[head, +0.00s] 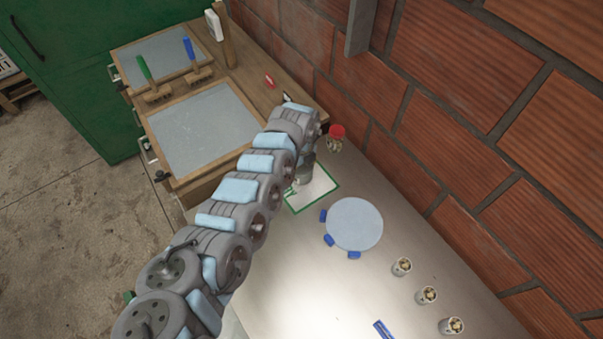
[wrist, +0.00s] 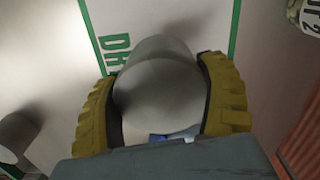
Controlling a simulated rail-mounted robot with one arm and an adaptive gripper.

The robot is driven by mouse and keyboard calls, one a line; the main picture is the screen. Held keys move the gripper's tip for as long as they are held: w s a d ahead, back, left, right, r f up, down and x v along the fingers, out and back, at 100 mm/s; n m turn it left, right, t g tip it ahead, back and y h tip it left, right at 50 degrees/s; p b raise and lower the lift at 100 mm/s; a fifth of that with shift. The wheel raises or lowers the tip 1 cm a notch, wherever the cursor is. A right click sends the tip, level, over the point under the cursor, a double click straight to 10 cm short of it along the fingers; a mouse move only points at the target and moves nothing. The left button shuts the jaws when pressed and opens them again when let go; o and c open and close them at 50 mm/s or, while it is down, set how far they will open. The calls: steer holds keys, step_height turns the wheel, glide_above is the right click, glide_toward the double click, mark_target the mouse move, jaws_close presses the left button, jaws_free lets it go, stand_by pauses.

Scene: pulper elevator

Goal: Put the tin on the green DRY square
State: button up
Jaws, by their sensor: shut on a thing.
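The tin (wrist: 160,85) is a plain grey cylinder between the two yellow fingers of my gripper (wrist: 160,78), which is shut on it. The green-outlined DRY square (wrist: 232,35) lies behind the tin in the wrist view, with part of its green lettering showing at the tin's left. In the head view the square (head: 322,196) is on the grey bench, partly hidden by my arm and gripper. The tin is over the square's area; I cannot tell whether its base touches the surface.
A red-topped jar (head: 336,136) stands by the brick wall beyond the square. A pale round disc (head: 354,224) with blue tabs is close to the square's right. Several small filled cups (head: 402,266) stand further right. Wooden framed trays (head: 200,128) are at left.

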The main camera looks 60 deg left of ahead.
steer(key=shift+w+a+f, duration=0.1)
steer(key=shift+w+f, duration=0.15)
steer(key=shift+w, duration=0.05)
steer(key=shift+f+b, duration=0.4)
steer(key=shift+f, duration=1)
steer(key=shift+s+f, duration=0.1)
steer(key=o, duration=1.2)
steer(key=shift+c, duration=0.2)
step_height(320, 180, up, 11)
steer(key=shift+p, duration=0.65)
steer(key=shift+r, duration=0.6)
steer(key=shift+d, duration=0.2)
